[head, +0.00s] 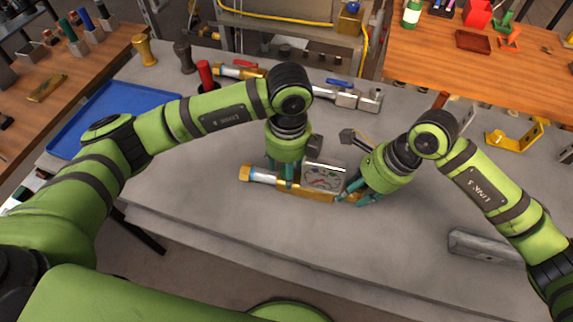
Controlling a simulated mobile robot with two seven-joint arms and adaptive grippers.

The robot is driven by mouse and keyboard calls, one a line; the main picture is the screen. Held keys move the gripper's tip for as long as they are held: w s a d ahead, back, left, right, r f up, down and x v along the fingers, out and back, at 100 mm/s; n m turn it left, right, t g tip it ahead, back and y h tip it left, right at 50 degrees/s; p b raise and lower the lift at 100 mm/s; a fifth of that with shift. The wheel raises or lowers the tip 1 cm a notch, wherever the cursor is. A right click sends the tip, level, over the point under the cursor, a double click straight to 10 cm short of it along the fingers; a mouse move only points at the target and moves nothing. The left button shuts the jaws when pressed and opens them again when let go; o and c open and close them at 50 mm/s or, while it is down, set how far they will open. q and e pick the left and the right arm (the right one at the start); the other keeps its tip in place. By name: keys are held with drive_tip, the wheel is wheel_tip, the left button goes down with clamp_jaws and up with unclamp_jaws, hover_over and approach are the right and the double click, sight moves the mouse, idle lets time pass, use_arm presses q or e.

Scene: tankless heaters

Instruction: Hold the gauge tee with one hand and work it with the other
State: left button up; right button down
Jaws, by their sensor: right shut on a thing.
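The gauge tee lies on the grey bench in the middle of the head view. My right gripper (360,198) is shut on the brass right end of the gauge tee. My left gripper (281,180) points down at the tee just left of the gauge, its teal fingers at the pipe. Whether those fingers grip the pipe or only stand beside it cannot be told.
Valves with red (247,65) and blue (340,83) handles lie behind my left gripper. A blue tray (105,118) is at the left, a yellow bracket (514,137) at the right. A grey metal piece (484,246) lies at the front right. The bench front left of the tee is clear.

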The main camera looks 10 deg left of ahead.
use_arm(q)
clamp_jaws()
drive_tip(key=shift+n, duration=1.5)
use_arm(e)
drive_tip(key=shift+d+f, duration=0.1)
use_arm(q)
unclamp_jaws()
drive_tip(key=shift+a, duration=0.1)
wheel_tip(320, 180, up, 12)
use_arm(e)
drive_tip(key=shift+s, duration=0.1)
use_arm(q)
drive_tip(key=shift+w, duration=0.1)
